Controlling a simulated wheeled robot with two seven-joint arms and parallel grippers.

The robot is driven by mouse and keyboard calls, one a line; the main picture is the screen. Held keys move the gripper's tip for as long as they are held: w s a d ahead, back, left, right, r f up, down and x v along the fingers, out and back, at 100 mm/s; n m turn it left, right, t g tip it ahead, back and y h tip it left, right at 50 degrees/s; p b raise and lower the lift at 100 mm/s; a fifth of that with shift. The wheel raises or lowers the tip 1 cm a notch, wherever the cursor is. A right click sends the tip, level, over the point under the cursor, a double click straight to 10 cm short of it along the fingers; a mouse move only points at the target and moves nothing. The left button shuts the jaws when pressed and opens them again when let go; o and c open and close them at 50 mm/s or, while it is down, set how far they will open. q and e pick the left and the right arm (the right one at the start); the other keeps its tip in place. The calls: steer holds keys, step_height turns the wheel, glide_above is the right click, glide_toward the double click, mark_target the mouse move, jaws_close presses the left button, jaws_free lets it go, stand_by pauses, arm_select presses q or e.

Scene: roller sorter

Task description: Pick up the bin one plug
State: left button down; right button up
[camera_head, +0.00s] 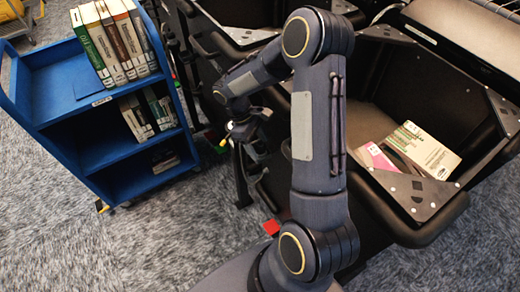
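My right arm rises through the middle of the view and bends back down to the left. Its dark gripper (250,133) is beside the outer frame of the black bins, low between them and the blue cart. The fingers are small and dark against the frame, so I cannot tell whether they are open or shut, or touching anything. I cannot make out the bin one plug for certain. My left gripper is not in view.
A blue book cart (50,100) with several books (115,42) stands at the left. A black bin (440,88) at the right holds a few books or booklets (422,148). A red piece (271,227) shows beside my arm. Grey carpet (150,245) is clear at the lower left.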

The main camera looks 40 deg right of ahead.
steer(key=c, duration=1.1)
steer(key=shift+o, duration=0.2)
steer(key=shift+r, duration=0.1)
steer(key=shift+w+r, duration=0.1)
steer(key=shift+r, duration=0.55)
steer(key=s+a+r+p, duration=0.1)
steer(key=s+a+r, duration=0.6)
steer(key=a+r, duration=0.4)
steer(key=shift+a+r, duration=0.3)
steer(key=shift+a, duration=0.3)
